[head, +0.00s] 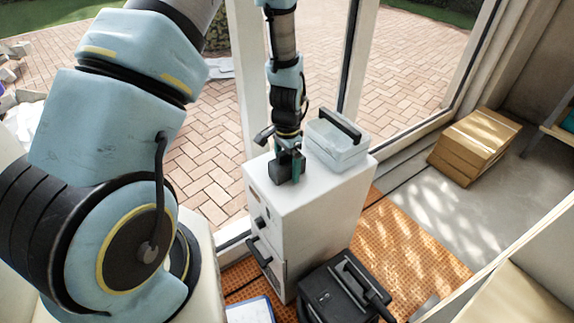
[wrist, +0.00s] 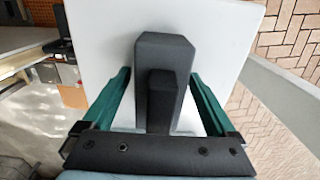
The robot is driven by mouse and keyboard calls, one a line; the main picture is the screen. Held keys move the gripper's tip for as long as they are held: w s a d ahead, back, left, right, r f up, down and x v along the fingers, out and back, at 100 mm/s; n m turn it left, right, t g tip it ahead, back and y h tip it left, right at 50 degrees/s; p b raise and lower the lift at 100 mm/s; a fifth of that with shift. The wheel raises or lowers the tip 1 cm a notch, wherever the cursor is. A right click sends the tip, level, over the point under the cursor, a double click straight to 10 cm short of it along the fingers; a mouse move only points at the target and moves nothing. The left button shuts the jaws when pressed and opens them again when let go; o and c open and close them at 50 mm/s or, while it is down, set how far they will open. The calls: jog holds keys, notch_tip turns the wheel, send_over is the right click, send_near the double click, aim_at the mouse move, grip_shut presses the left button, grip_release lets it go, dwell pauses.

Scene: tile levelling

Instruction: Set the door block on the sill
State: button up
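The door block (head: 279,169) is a dark grey, stepped block on the white top of a cabinet, near its left edge. It also shows in the wrist view (wrist: 163,55), with a taller back part and a narrower front part. My gripper (head: 291,163) points down at it, and in the wrist view its green fingers (wrist: 160,78) stand on either side of it. A thin gap shows at the left finger; contact at the right finger is unclear. The sill appears to be the pale strip (head: 412,142) along the foot of the glass door, partly hidden behind the cabinet.
The white cabinet (head: 335,194) also carries a clear lidded box (head: 337,150) with a dark handle, close to my gripper. A black case (head: 340,290) stands before the cabinet on orange perforated matting (head: 412,245). Cardboard boxes (head: 473,145) lie at right; grey floor between is clear.

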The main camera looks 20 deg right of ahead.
grip_shut()
dwell(0.5)
